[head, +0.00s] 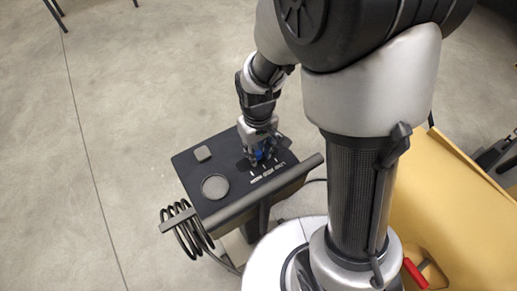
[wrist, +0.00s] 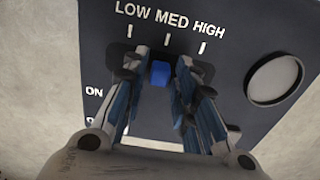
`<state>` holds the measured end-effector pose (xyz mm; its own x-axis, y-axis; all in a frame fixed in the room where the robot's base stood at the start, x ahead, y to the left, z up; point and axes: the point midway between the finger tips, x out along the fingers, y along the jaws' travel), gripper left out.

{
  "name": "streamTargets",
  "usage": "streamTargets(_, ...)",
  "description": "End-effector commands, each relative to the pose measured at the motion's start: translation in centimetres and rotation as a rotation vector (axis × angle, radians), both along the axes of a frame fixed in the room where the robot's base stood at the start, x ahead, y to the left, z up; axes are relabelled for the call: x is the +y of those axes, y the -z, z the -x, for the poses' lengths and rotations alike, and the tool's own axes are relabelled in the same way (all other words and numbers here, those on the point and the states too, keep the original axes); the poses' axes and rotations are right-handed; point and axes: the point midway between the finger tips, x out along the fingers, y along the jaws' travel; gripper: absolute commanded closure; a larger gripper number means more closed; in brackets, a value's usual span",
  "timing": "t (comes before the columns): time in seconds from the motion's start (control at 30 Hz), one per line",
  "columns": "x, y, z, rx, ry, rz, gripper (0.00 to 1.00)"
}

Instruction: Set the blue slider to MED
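The blue slider (wrist: 160,73) is a small square knob in a dark slot on the black control panel (wrist: 225,60). In the wrist view it lines up about with the middle tick, under MED (wrist: 172,18), between LOW and HIGH. My gripper (wrist: 168,78) is open, with one finger on each side of the knob. The left finger is close to the knob; whether it touches cannot be told. A gap shows on the right. In the head view my gripper (head: 258,155) points down over the panel and partly hides the blue knob.
A yellow surface (head: 455,210) lies right. Open floor (head: 110,120) lies left.

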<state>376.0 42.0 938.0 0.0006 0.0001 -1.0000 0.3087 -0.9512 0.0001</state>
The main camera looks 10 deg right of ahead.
Motion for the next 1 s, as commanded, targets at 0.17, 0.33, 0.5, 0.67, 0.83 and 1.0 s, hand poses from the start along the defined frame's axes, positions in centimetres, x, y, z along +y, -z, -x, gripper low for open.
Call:
streamTargets(0.17, 0.0, 0.0, 0.0, 0.000, 0.000, 0.000, 0.63)
streamTargets(0.33, 0.0, 0.0, 0.0, 0.000, 0.000, 0.000, 0.63)
streamTargets(0.5, 0.0, -0.7, -0.1, -0.002, 0.000, -0.001, 0.63)
streamTargets(0.67, 0.0, -3.4, -0.2, -0.007, 0.000, 0.000, 0.63)
streamTargets(0.83, 0.0, -7.2, -0.2, -0.007, 0.000, 0.000, 0.63)
streamTargets(1.0, 0.0, -10.2, -0.1, -0.005, 0.000, -0.001, 0.63)
